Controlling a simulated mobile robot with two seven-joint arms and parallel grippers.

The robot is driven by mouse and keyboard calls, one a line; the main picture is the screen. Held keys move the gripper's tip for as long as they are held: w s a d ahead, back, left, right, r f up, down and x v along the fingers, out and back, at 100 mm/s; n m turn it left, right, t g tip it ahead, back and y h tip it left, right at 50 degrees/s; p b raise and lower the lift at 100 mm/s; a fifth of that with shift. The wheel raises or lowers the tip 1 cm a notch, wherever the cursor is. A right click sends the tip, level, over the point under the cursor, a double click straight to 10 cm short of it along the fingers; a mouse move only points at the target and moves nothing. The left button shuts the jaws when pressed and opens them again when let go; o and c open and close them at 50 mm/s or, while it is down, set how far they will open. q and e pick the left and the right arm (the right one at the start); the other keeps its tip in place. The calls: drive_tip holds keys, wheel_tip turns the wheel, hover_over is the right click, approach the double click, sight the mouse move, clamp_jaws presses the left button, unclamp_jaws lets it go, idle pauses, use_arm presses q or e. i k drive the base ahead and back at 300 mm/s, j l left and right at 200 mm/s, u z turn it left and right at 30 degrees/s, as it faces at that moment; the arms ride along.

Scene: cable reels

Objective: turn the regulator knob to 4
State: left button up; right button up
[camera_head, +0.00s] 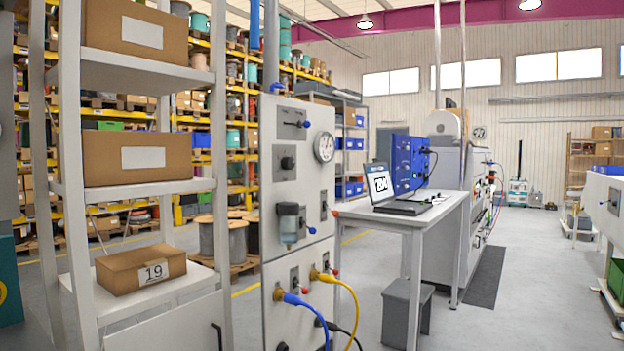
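A tall light-grey panel cabinet (302,254) stands in the middle of the head view. A dark round knob (288,162) on a square plate sits on its upper front, which looks like the regulator knob. Its pointer position and any numbers are too small to read. A round white pressure gauge (324,147) sits to its upper right; its reading is not legible. A lever handle (296,124) is above the knob, and a clear filter bowl (289,222) hangs below. Neither of my grippers is in view.
Blue and yellow hoses (349,300) leave the cabinet's lower front. A grey shelf rack (140,188) with cardboard boxes stands close at left. A table (405,217) with a laptop (391,195) is at right, a grey bin (406,312) beneath it. Open floor lies further right.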

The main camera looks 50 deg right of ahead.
sight(287, 162)
drive_tip(key=z, duration=1.6)
